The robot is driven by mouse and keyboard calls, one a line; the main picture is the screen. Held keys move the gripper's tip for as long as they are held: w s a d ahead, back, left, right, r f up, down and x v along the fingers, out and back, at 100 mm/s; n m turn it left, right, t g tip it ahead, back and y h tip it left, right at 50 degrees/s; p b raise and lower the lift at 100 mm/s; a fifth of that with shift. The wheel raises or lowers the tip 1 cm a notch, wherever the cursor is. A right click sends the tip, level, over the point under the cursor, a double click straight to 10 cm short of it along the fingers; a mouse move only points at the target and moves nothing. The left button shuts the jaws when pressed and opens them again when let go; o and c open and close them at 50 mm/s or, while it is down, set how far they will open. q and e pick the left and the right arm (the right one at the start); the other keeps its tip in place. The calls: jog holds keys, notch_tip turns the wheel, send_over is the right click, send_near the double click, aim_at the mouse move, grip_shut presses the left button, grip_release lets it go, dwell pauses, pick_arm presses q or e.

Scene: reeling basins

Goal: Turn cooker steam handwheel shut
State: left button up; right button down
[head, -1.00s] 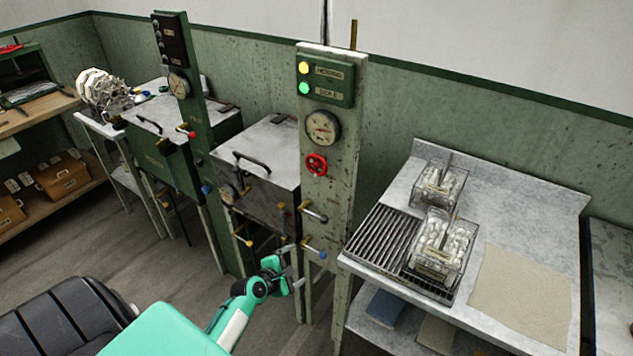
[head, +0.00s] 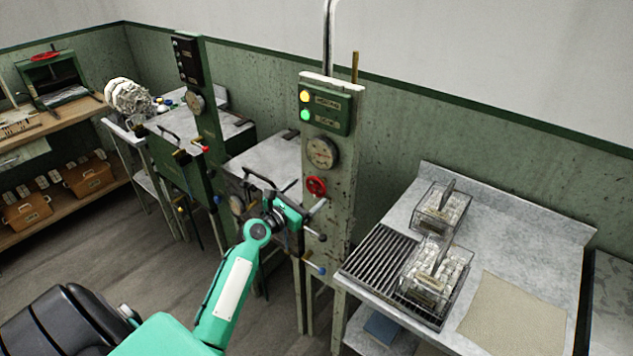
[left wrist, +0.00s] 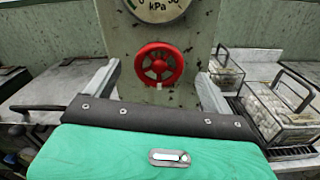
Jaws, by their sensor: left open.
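The red steam handwheel (head: 316,186) is mounted on the front of a worn pale green post (head: 339,215), below a round gauge (head: 322,152). In the left wrist view the handwheel (left wrist: 159,64) sits straight ahead, between the two fingers. My left gripper (head: 302,207) is just below and in front of the handwheel in the head view. It is open and empty, with its fingers (left wrist: 158,88) spread to either side of the wheel in the left wrist view. I cannot see them touching the wheel. My right gripper is not in view.
A lidded metal basin (head: 262,168) stands left of the post. Lever valves (head: 315,268) stick out from the post's lower front. To the right, a metal table (head: 396,190) bears a slatted rack and glass baskets (head: 442,208) of cocoons.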

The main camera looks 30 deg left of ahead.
aim_at(314, 187)
pick_arm(q)
jog(key=shift+w+d+p, duration=0.2)
jog(key=shift+w+p, duration=0.15)
jog(key=shift+w, duration=2.25)
jog(key=c, duration=1)
